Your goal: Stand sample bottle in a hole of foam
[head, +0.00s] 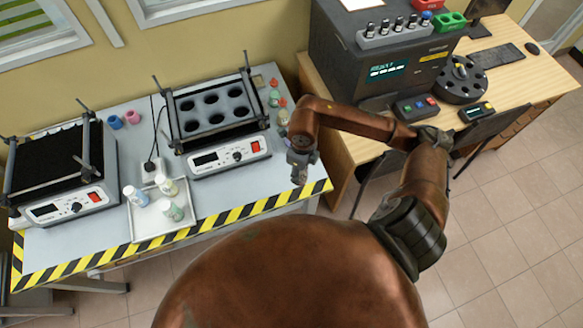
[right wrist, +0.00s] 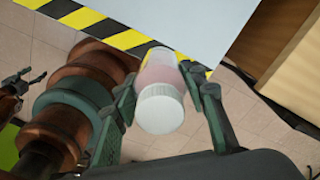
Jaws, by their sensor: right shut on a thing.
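My right gripper (head: 299,165) is over the table's right front corner, to the right of the foam. In the right wrist view my right gripper (right wrist: 168,100) is shut on a sample bottle (right wrist: 161,105) with a white ribbed cap and a pinkish body. This bottle is mostly hidden in the head view. What looks like my left gripper (right wrist: 30,82) is small at the left edge of the wrist view.
A white tray (head: 150,234) with several bottles stands left of the foam shaker. Another shaker (head: 60,190) is at the far left. Small coloured bottles (head: 274,97) stand right of the foam. Metal posts and clamps rise around the foam. A wooden desk with instruments (head: 385,60) is at right.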

